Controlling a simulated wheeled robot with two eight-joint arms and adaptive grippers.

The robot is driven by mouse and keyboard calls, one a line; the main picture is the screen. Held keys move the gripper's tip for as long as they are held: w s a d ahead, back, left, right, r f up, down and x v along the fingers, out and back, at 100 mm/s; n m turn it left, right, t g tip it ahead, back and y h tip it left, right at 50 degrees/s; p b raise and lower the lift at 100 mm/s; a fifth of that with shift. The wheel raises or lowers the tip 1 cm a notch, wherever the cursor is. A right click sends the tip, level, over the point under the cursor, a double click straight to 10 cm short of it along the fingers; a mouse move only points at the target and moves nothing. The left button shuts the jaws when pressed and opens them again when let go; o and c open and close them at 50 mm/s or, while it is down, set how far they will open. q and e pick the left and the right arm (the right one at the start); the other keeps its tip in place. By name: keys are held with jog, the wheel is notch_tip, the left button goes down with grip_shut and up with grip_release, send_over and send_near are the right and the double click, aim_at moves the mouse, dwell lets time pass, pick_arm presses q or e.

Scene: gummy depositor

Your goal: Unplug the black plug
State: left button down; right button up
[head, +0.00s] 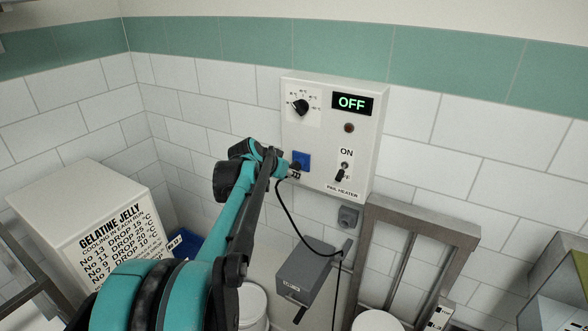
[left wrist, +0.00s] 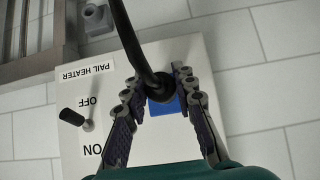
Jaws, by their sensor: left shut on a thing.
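The black plug (left wrist: 160,90) is between my left gripper's fingers (left wrist: 156,92) in the left wrist view, in front of the blue socket (left wrist: 165,105). The gripper is shut on the plug. Its black cord (left wrist: 130,38) leads away from the wall. In the head view, my left gripper (head: 293,171) is at the lower left of the white pail heater box (head: 320,125), by the blue socket (head: 302,160). Whether the plug is seated or apart from the socket cannot be told. My right gripper is not in view.
The box has a black dial (head: 300,106), a display (head: 352,103) reading OFF, and a toggle switch (head: 342,173) beside the socket. The cord (head: 290,217) hangs over a grey box (head: 306,270). A metal frame (head: 425,220) stands right; a white labelled box (head: 85,205) stands left.

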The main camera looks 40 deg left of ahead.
pick_arm(q)
jog(key=shift+s, duration=0.15)
jog(key=shift+s+f, duration=0.1)
jog(key=shift+s, duration=0.05)
jog(key=shift+s+d, duration=0.1)
jog(key=shift+s, duration=0.7)
jog(key=shift+s+d, duration=0.1)
jog(key=shift+s, duration=0.65)
jog(key=s, duration=0.4)
jog(key=shift+s+d, duration=0.25)
jog(key=shift+s, duration=0.1)
jog(key=shift+w, duration=0.1)
